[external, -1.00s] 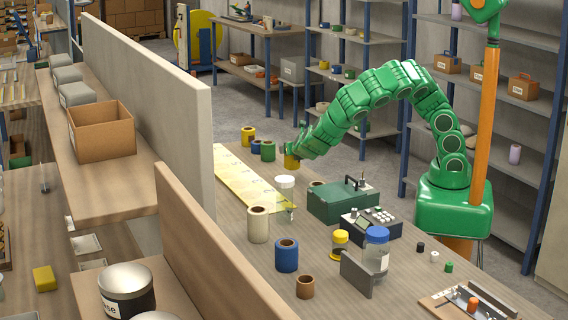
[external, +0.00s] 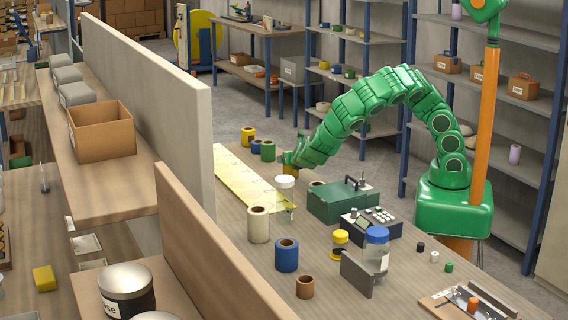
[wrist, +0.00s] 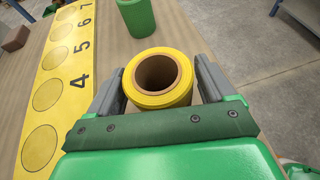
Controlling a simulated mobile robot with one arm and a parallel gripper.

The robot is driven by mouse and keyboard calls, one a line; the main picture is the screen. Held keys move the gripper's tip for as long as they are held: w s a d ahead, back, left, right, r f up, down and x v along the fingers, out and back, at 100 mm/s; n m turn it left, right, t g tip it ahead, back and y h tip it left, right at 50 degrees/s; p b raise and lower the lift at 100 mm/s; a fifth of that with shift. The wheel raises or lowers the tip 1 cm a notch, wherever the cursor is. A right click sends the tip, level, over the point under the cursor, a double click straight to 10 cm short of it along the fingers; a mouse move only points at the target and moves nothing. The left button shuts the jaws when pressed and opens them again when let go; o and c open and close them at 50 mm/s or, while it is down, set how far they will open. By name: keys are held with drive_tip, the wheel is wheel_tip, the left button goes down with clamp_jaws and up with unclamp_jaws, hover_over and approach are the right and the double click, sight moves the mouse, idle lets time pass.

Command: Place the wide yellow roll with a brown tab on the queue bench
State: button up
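A wide yellow roll (wrist: 158,80) with a brown core stands upright on the wooden bench (wrist: 75,124) in the wrist view. My gripper (wrist: 161,72) is low over it, with one grey finger on each side. Slim gaps show between the roll and the fingers, so it looks open around the roll. In the external view my gripper (external: 288,158) hides most of this roll. No brown tab can be made out. A yellow strip (external: 238,180) with numbered circles lies on the bench, left of the roll; its circles 4 to 7 show empty in the wrist view.
A green roll (wrist: 136,15) stands just beyond the yellow one. Another yellow roll (external: 248,136) and a blue one stand behind. A white-lidded jar (external: 285,182), a cream roll (external: 258,225) and a green box (external: 342,203) stand nearer. A grey partition (external: 150,110) borders the left.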

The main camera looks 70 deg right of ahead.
drive_tip(key=shift+o, duration=1)
drive_tip(key=shift+r, duration=0.1)
drive_tip(key=shift+a+r, duration=0.1)
drive_tip(key=shift+r, duration=0.05)
drive_tip(key=v, duration=1.1)
drive_tip(key=shift+s+a, duration=0.25)
drive_tip(key=shift+a, duration=0.05)
